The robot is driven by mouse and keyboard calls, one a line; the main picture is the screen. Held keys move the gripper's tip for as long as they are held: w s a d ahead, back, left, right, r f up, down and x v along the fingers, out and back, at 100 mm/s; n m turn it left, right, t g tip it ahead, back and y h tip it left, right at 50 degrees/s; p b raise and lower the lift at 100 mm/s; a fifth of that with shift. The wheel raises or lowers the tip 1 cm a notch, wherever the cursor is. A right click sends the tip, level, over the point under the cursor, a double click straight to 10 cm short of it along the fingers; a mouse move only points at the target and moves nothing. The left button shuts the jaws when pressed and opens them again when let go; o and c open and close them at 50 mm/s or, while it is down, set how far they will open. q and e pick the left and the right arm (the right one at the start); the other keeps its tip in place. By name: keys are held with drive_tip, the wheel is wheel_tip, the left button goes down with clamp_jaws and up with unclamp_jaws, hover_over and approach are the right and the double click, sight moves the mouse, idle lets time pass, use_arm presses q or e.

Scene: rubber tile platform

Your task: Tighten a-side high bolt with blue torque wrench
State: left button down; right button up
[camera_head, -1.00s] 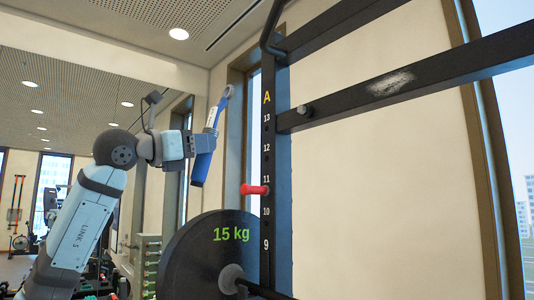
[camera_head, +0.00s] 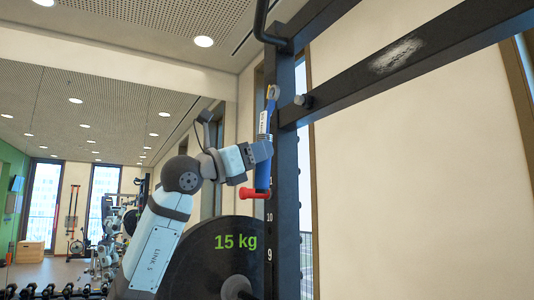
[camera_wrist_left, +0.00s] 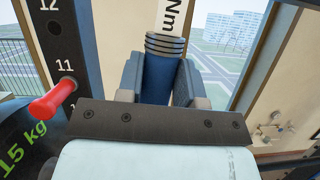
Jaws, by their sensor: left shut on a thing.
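My left gripper (camera_head: 262,150) is shut on the blue torque wrench (camera_head: 263,177) and holds it nearly upright, head up. In the left wrist view the wrench's blue handle (camera_wrist_left: 158,78) sits between the two fingers, with a white "Nm" label above. The rack upright (camera_head: 285,110) marked A stands just behind and right of the wrench in the head view. A grey bolt (camera_head: 303,101) sticks out where the dark cross beam meets the upright. The wrench head (camera_head: 273,92) appears left of that bolt, apart from it in the picture. My right gripper is not in view.
A red pin (camera_head: 254,193) sticks out of the upright below my gripper; it also shows in the left wrist view (camera_wrist_left: 53,100). A 15 kg plate (camera_head: 213,262) hangs below. The dark beam (camera_head: 400,65) runs to the upper right.

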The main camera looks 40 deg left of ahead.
use_arm(q)
drive_tip(key=shift+w+d+r, duration=0.1)
drive_tip(key=shift+w, duration=0.25)
drive_tip(key=w, duration=0.1)
drive_tip(key=w+d, duration=0.1)
drive_tip(key=w, duration=0.1)
drive_tip(key=shift+w+d+p, duration=0.3)
drive_tip(key=shift+w+p, duration=0.05)
drive_tip(key=shift+w, duration=0.05)
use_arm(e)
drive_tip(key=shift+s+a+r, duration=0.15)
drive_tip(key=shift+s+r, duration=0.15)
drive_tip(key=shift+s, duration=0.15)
use_arm(q)
drive_tip(key=shift+b, duration=0.35)
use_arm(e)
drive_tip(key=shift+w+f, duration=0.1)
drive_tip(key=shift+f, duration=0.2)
